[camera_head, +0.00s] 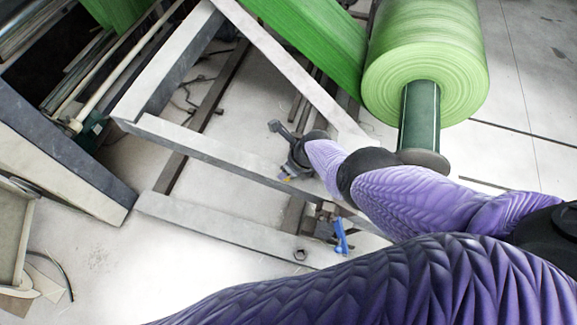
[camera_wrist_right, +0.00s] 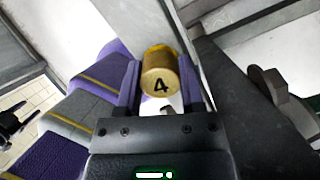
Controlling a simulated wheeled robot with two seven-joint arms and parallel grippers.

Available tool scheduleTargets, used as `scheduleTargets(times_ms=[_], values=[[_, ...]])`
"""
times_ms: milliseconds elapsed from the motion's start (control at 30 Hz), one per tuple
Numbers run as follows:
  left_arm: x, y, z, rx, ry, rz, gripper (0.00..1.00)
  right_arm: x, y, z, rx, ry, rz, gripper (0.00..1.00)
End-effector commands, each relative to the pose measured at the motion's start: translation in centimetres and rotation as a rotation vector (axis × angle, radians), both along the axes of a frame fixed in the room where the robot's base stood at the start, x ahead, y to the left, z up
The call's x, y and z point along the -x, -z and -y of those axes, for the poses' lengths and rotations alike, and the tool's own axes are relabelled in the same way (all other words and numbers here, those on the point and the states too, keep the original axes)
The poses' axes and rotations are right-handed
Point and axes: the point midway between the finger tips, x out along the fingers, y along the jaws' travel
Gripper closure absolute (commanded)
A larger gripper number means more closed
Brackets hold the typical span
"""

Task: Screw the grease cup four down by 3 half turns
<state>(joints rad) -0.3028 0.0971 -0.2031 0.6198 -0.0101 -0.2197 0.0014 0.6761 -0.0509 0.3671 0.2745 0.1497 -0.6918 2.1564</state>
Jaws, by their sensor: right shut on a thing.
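The grease cup four (camera_wrist_right: 157,84) is a short brass cylinder with a black 4 on its end, seen in the right wrist view. My right gripper (camera_wrist_right: 159,72) is shut on it, with one purple-grey finger on each side. In the head view my right gripper (camera_head: 287,172) is small and dark beside the grey metal frame, and a small yellow spot shows at its tip. The seat of the cup is hidden behind the cup and the gripper. My left gripper is not seen.
Grey frame beams (camera_head: 220,154) run close to my right gripper. A blue handle (camera_head: 341,236) sits on the frame below it. A large green roll (camera_head: 425,65) on a dark green core (camera_head: 419,115) stands at upper right. Pale floor (camera_head: 95,255) lies open at lower left.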

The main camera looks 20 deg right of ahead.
Motion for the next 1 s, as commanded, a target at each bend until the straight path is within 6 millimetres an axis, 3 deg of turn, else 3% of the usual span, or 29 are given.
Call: scheduleTargets(times_ms=[533,1000], values=[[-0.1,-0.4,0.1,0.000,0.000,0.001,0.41,-0.1,-0.1,0.0,-0.070,0.502,-0.096,1.00],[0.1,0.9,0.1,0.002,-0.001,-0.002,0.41,-0.1,0.1,0.1,-0.119,0.870,-0.171,1.00]])
